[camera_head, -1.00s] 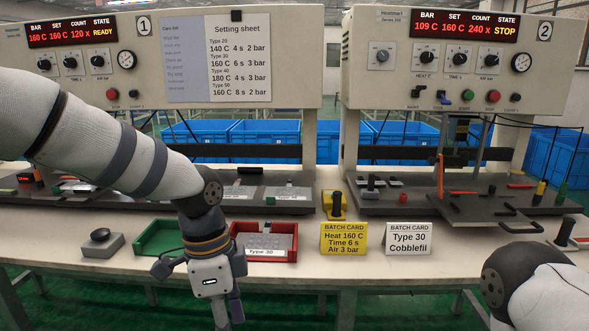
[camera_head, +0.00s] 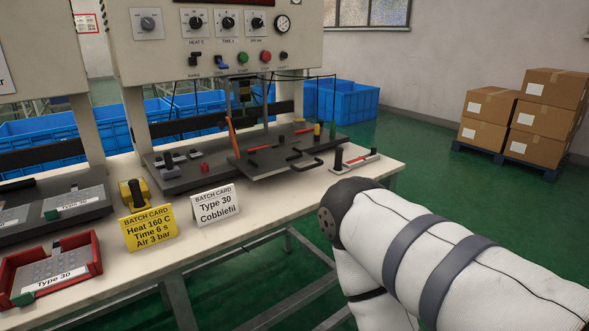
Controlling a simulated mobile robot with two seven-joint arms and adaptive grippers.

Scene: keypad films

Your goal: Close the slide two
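Machine two (camera_head: 200,45) stands at the back with its dark bed (camera_head: 180,180) on the bench. Its slide (camera_head: 262,168), a dark plate, sticks out past the front edge of the bed. A black bar handle (camera_head: 306,163) is at the slide's front right. A red-orange lever (camera_head: 232,138) stands upright at its left rear. My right arm comes in from the lower right and bends down out of the picture, so its gripper is hidden. My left gripper is out of view. Neither gripper is seen touching the slide.
A yellow batch card (camera_head: 148,231) and a white one (camera_head: 216,205) stand along the bench front. A yellow block with a black knob (camera_head: 133,194) and a red tray (camera_head: 50,270) are at left. A black-knobbed stand (camera_head: 352,160) is right of the slide. Boxes (camera_head: 530,120) stand far right.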

